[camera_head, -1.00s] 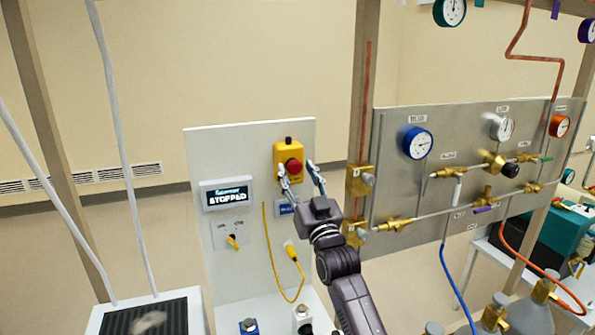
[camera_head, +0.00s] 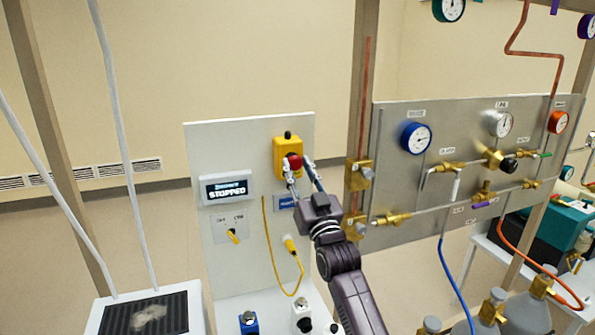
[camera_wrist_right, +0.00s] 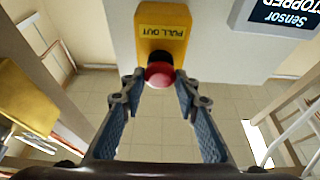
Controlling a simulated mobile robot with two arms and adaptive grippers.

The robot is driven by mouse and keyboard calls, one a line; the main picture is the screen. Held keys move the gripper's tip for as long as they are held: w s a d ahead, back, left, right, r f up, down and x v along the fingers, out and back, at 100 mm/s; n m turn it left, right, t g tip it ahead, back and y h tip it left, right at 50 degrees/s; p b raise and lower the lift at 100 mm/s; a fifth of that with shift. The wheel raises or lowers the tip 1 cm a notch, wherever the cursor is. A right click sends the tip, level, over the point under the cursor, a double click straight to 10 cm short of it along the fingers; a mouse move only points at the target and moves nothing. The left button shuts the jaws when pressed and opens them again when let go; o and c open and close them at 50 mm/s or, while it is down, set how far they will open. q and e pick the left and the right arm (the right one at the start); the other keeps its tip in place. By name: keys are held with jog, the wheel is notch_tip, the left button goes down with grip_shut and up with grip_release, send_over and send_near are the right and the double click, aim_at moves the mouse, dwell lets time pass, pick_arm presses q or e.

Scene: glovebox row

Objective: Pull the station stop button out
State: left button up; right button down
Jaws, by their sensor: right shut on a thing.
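The stop button is a red knob (camera_head: 294,161) on a yellow box (camera_head: 285,148) mounted on a white upright panel (camera_head: 205,150). The right wrist view shows the red knob (camera_wrist_right: 160,74) on a dark collar under the box (camera_wrist_right: 163,30), which carries a "PULL OUT" label. My right gripper (camera_head: 300,170) reaches up from below, its two fingertips on either side of the knob. In the right wrist view the gripper (camera_wrist_right: 160,78) is shut on the red knob at the fingertips. The display (camera_head: 227,190) on the panel reads "STOPPED". My left gripper is not in view.
A steel gas panel (camera_head: 470,150) with gauges, brass valves and pipes stands to the right. A selector switch (camera_head: 233,237) and a yellow cable (camera_head: 270,255) sit lower on the white panel. A dark mesh plate (camera_head: 145,315) lies at lower left.

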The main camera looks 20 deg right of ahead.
jog(key=shift+s+f, duration=0.1)
jog(key=shift+s, duration=0.35)
jog(key=c, duration=1.7)
grip_release()
jog(key=shift+o, duration=1)
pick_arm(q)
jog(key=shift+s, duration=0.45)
pick_arm(e)
jog(key=shift+s+f, duration=0.25)
jog(key=shift+s, duration=0.15)
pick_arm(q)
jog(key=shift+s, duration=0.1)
pick_arm(e)
jog(key=v, duration=1.1)
jog(key=shift+r, duration=0.15)
jog(key=shift+s, duration=0.15)
